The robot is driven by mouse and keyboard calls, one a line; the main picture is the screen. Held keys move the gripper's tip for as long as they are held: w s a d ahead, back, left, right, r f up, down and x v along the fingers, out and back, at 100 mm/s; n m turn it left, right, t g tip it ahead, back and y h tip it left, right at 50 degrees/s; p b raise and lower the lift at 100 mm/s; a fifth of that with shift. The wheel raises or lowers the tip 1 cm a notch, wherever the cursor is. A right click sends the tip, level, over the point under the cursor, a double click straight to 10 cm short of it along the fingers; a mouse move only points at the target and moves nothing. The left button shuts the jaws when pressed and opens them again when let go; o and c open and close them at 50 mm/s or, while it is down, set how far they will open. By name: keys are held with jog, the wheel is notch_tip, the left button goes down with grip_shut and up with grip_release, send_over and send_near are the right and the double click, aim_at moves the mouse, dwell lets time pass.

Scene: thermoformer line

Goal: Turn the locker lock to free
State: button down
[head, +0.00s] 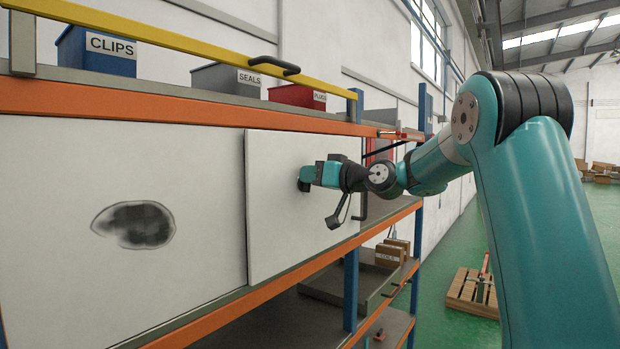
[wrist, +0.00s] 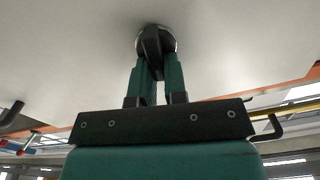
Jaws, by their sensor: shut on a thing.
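The locker door is a plain white panel (head: 280,235) on the rack, in the middle of the head view. Its lock has a black knob (wrist: 152,38) on a round, pale metal base, at the top middle of the wrist view. My gripper (head: 306,178) reaches the door from the right. In the wrist view its two teal fingers (wrist: 156,68) are closed on the knob from both sides. The head view hides most of the lock behind the gripper. I cannot read any marking that shows which way the lock is set.
Left of the door is another white panel (head: 60,220) with a dark smudged oval. Above runs a yellow bar (head: 180,40) with a black handle (head: 274,65). Bins marked CLIPS (head: 97,52) and SEALS (head: 226,79) and a red bin (head: 297,96) stand on the upper shelf.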

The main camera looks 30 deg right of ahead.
jog(key=shift+w+d+f+m+p, duration=0.1)
jog(key=shift+d+f+m+p, duration=0.4)
jog(key=shift+m, duration=2.05)
jog(key=shift+w+a+f+m+p, duration=0.15)
jog(key=shift+m+p, duration=0.65)
jog(key=shift+m, duration=1.8)
jog(key=shift+d+f+m+p, duration=0.35)
jog(key=shift+m+p, duration=0.3)
jog(key=shift+m, duration=1.9)
jog(key=c, duration=1.2)
grip_release()
jog(key=shift+o, duration=0.2)
jog(key=shift+s, duration=0.1)
